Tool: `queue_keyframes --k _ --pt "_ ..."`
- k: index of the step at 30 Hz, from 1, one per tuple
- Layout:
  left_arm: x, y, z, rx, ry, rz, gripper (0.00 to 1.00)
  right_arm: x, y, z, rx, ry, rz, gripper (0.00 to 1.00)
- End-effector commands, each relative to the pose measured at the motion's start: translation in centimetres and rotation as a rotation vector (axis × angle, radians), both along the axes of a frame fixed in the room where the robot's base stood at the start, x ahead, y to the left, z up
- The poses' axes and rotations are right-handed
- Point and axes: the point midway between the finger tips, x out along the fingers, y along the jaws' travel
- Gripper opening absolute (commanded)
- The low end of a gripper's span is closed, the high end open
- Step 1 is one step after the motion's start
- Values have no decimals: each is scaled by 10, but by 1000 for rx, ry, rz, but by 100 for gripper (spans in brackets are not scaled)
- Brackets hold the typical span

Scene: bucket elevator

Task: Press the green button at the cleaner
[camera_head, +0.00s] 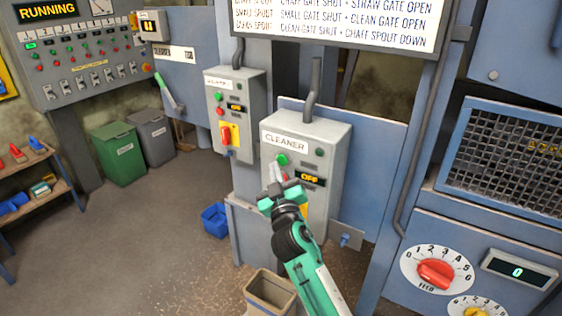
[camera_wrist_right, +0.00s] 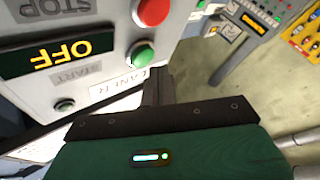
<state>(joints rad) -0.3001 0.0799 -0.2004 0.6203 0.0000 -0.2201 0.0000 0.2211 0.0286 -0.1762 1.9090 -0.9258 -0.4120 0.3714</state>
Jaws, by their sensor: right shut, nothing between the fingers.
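The cleaner box (camera_head: 331,142) is a grey panel labelled CLEANER, with a display (camera_head: 310,179) reading OFF. Its green button (camera_head: 281,159) is at the upper left of the face; it also shows in the right wrist view (camera_wrist_right: 140,54), beside a red button (camera_wrist_right: 152,12). My right gripper (camera_head: 274,168) is shut and empty, its fingertips just below the green button in the head view. In the right wrist view the dark fingers (camera_wrist_right: 158,76) end close to the button; contact cannot be told. The gripper hides part of the panel. My left gripper is out of view.
A similar control box (camera_head: 240,90) stands left of the cleaner box. A feed panel with a red dial (camera_head: 437,274) is at right. A blue bin (camera_head: 215,220) and a beige bin (camera_head: 270,296) stand on the floor.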

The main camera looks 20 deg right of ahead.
Motion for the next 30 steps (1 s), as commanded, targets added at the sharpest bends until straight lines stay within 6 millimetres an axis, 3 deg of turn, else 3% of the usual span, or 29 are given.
queue_keyframes --k 30 --pt "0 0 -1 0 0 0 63 5 -7 0 0 0 0 0"
